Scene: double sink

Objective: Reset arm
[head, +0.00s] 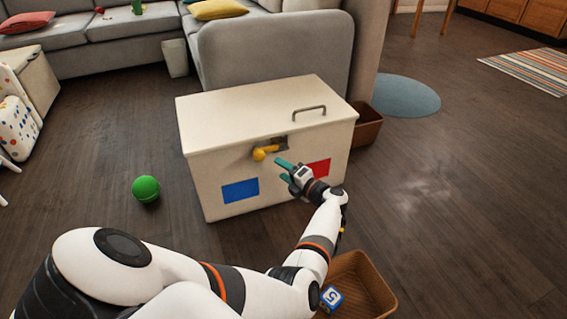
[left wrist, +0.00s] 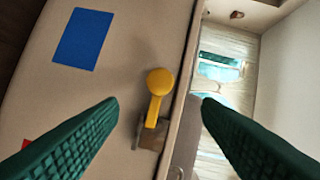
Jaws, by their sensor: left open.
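My left gripper (head: 284,171) is open and empty in front of the white chest (head: 220,125). Its two green fingers (left wrist: 160,110) stand wide apart in the left wrist view, with the yellow latch handle (left wrist: 158,85) seen between them and farther off. In the head view the yellow latch handle (head: 262,153) sits on the chest's front just left of the fingertips, and the fingers look apart from it. The chest's lid is down. A blue square (head: 240,191) and a red square (head: 319,168) mark its front. My right gripper is not in view.
A brown basket (head: 376,283) with a blue block (head: 332,297) stands on the floor below my left arm. A green ball (head: 146,188) lies left of the chest. Another brown bin (head: 368,127) is behind its right side. The floor at right is clear.

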